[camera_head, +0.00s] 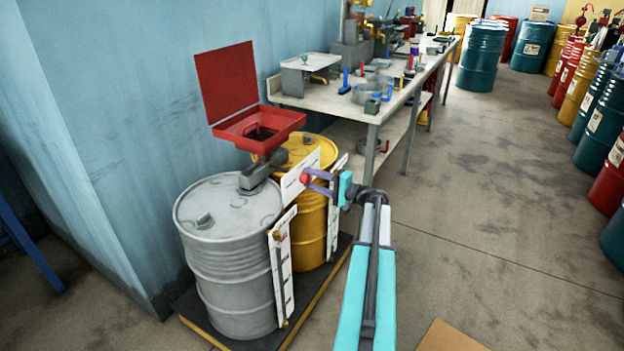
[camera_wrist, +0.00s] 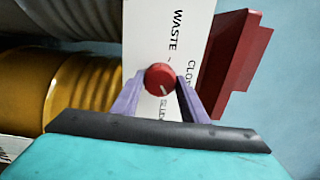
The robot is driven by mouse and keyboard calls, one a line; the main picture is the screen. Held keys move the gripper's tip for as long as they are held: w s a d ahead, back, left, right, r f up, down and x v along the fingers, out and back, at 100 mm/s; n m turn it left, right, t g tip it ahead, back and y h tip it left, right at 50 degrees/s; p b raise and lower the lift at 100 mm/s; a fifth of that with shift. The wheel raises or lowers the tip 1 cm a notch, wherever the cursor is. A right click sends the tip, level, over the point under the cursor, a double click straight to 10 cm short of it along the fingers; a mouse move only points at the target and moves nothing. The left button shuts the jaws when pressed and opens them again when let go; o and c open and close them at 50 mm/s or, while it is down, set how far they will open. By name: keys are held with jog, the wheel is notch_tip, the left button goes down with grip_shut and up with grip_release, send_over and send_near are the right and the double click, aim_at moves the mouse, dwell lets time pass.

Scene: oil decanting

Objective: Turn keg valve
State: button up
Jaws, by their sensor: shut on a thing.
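The red valve knob (camera_wrist: 160,79) sits on a white panel (camera_wrist: 183,35) with printed words including "WASTE", in the wrist view. The knob also shows in the head view (camera_head: 305,178), in front of the kegs. My gripper (camera_head: 311,178) reaches in from the right with its purple fingers on either side of the knob, and is shut on it. In the wrist view the fingers (camera_wrist: 159,88) flank the knob, which has a pale line on its face. The grey keg (camera_head: 225,250) stands at front left and the yellow keg (camera_head: 310,225) behind it.
An open red tray with a raised lid (camera_head: 225,85) sits above the kegs. A dark platform (camera_head: 190,310) carries both kegs. A workbench (camera_head: 340,105) with tools runs along the blue wall. Several drums (camera_head: 480,55) stand at the back and right. The middle floor is clear.

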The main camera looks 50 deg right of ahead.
jog(key=shift+m+p, duration=0.35)
jog(key=shift+m, duration=0.95)
jog(key=shift+d, duration=0.1)
jog(key=o, duration=1.1)
jog(key=b+v, duration=0.1)
jog(key=v, duration=1.2)
jog(key=shift+s, duration=0.4)
